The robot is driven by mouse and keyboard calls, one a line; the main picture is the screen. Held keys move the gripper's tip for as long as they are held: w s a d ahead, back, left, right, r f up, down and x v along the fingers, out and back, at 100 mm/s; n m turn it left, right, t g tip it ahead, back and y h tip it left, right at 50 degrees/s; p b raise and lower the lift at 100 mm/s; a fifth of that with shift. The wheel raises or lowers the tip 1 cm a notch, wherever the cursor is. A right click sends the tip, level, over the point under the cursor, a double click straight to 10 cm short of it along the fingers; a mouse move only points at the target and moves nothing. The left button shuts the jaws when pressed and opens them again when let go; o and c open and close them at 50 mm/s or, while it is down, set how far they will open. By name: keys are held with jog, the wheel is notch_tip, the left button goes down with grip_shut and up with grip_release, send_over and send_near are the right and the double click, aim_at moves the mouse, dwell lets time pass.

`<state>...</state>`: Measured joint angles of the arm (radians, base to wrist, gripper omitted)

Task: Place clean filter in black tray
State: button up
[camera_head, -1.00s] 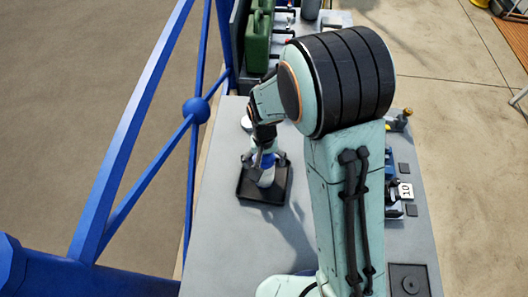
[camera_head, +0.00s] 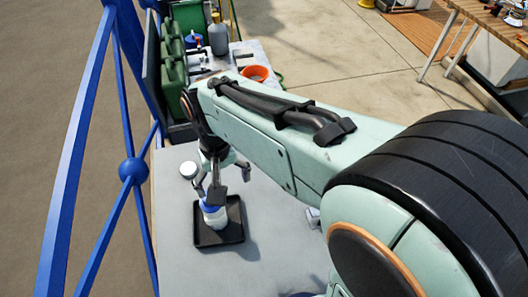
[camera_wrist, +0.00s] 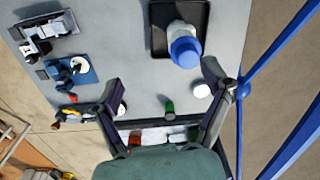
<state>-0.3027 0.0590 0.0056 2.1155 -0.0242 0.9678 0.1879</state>
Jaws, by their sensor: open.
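A white filter with a blue end (camera_head: 213,216) stands in the black tray (camera_head: 234,236) on the grey bench. In the wrist view the filter (camera_wrist: 184,46) is inside the black tray (camera_wrist: 158,42), towards its near right corner. My gripper (camera_head: 219,187) is just above the filter in the head view and overlaps its top there. In the wrist view my gripper (camera_wrist: 162,76) has its fingers spread wide, with nothing between them. The filter lies beyond the fingertips, apart from them.
White round pieces (camera_wrist: 201,90) and a small green item (camera_wrist: 169,107) lie near the fingers. A blue mat with parts (camera_wrist: 72,72) is at the left in the wrist view. Green canisters (camera_head: 172,65) and an orange ring (camera_head: 254,73) are at the back. Blue rails (camera_head: 133,172) border the bench's left.

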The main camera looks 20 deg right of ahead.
jog(key=s+d+r, duration=0.1)
jog(key=s+d, duration=0.2)
jog(key=s, duration=0.4)
jog(key=s+d, duration=0.4)
jog(key=s, duration=0.3)
jog(key=shift+s+d+r+y, duration=0.25)
jog(key=shift+r+y, duration=0.05)
jog(key=shift+r, duration=0.1)
